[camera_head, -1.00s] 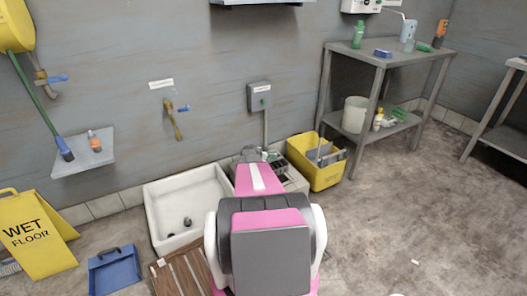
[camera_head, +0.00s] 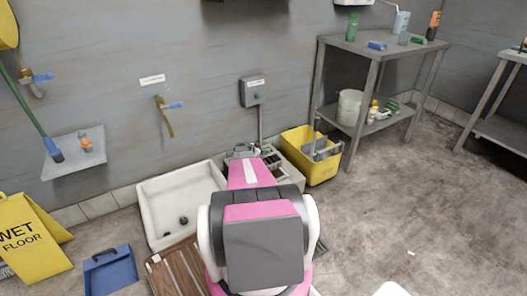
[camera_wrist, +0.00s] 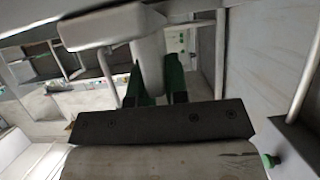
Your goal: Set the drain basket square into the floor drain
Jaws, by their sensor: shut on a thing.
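In the wrist view my gripper (camera_wrist: 155,82) has dark green fingers shut on a light grey, rounded thing (camera_wrist: 147,62). A wider pale part (camera_wrist: 105,27) adjoins it at the upper left. I cannot tell whether this is the drain basket. In the head view my pink and grey arm reaches away toward the wall, between the white basin and the yellow bin. My gripper is mostly hidden behind the arm there, with grey parts (camera_head: 246,150) showing at its far end. I cannot make out the floor drain; a dark edge (camera_head: 320,248) shows on the floor right of my arm.
A white basin (camera_head: 150,205) and brown slatted board (camera_head: 178,270) lie left of my arm. A yellow bin (camera_head: 322,172) stands right of its far end, near a grey shelf table (camera_head: 340,46). A blue dustpan (camera_head: 112,275) and yellow sign (camera_head: 28,250) stand left. Floor is open at right.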

